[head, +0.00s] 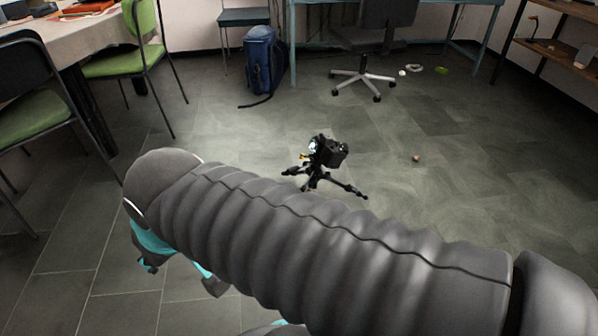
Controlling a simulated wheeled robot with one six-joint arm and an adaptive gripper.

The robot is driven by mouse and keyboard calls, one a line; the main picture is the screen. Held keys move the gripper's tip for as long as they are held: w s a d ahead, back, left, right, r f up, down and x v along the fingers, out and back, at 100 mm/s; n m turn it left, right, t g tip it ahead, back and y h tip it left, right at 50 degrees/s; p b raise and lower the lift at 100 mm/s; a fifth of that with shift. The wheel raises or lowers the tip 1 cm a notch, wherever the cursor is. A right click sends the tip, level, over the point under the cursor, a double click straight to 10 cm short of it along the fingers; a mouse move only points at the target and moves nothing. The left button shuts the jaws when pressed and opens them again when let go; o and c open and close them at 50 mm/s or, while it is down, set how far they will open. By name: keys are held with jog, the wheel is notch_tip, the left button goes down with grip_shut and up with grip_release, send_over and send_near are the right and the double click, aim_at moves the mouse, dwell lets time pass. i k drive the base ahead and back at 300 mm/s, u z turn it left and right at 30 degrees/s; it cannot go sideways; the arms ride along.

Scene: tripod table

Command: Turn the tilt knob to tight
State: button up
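A small black tripod (311,180) stands on the floor near the middle of the head view, its short legs spread. A black camera-like device (329,151) sits on top, with a bright spot and a small yellowish part on its left side. The tilt knob is too small to make out, so its setting cannot be read. My grey ribbed arm crosses the foreground in front of the tripod. Teal and dark parts at my arm's end show below it at the lower left, apart from the tripod. The arm hides much of them, and the finger opening cannot be told.
A blue bag (263,62) stands at the back. An office chair base (362,80) is behind the tripod. Green chairs (126,62) and a table (62,40) are at the left, a shelf (560,52) at the right. A small brownish object (416,158) lies right of the tripod on otherwise clear floor.

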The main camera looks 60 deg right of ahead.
aim_at(327, 177)
jog(key=z, duration=0.2)
jog(key=i, duration=0.65)
jog(key=z, duration=1)
jog(key=i, duration=0.45)
jog(key=z, duration=0.5)
